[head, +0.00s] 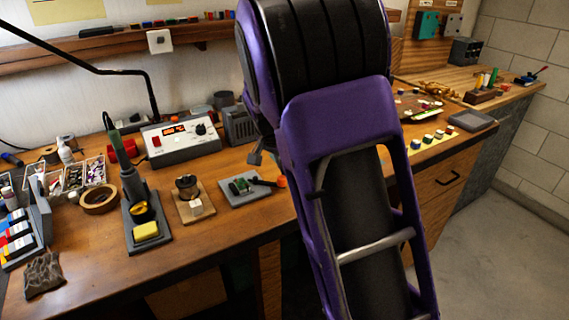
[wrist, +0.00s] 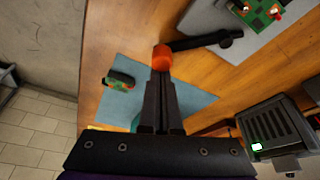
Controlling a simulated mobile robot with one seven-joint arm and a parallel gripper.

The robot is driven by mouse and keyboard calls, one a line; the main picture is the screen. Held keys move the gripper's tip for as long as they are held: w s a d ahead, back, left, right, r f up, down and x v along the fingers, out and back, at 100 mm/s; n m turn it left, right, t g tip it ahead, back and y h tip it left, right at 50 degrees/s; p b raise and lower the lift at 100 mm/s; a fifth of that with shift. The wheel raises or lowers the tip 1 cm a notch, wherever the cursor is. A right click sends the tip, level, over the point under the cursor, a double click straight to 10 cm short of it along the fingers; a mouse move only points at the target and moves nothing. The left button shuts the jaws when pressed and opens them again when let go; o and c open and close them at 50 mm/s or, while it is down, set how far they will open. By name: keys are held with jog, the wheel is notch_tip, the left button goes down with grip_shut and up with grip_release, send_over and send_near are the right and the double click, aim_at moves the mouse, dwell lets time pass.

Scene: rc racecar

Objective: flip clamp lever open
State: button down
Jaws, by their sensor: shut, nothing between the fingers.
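The clamp lever is a black bar with an orange tip. In the wrist view the black bar (wrist: 205,42) runs from a dark rounded end at the right to the orange tip (wrist: 162,57) at the left. The lever also shows in the head view (head: 264,182), beside a green circuit board (head: 240,186) on a grey base plate (head: 242,199). My gripper (wrist: 160,76) is shut and empty, its fingertips right at the orange tip; I cannot tell whether they touch. In the head view my purple arm hides most of the gripper.
In the wrist view a blue-grey mat (wrist: 190,98) with a small green board (wrist: 119,80) lies beneath the fingers, and a dark finned box (wrist: 278,125) stands at lower right. In the head view a soldering stand (head: 140,215) and a power supply (head: 180,140) are left of my arm.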

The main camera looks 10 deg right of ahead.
jog(key=s+m, duration=0.1)
jog(key=a+m+p, duration=0.1)
jog(key=shift+s+r+m+g+h, duration=0.1)
jog(key=shift+s+m+g+h, duration=0.2)
jog(key=shift+s+m+g, duration=0.1)
jog(key=m, duration=0.1)
jog(key=s+a+m, duration=0.1)
jog(key=shift+s+m+g+p, duration=0.2)
jog(key=shift+m+g+p, duration=0.1)
jog(key=shift+g+p, duration=0.1)
jog(key=shift+s+a+m+g+p, duration=0.35)
jog(key=shift+s+a+m, duration=0.1)
jog(key=shift+m, duration=0.45)
jog(key=shift+s+a, duration=0.2)
jog(key=shift+a, duration=0.1)
jog(key=shift+a, duration=0.1)
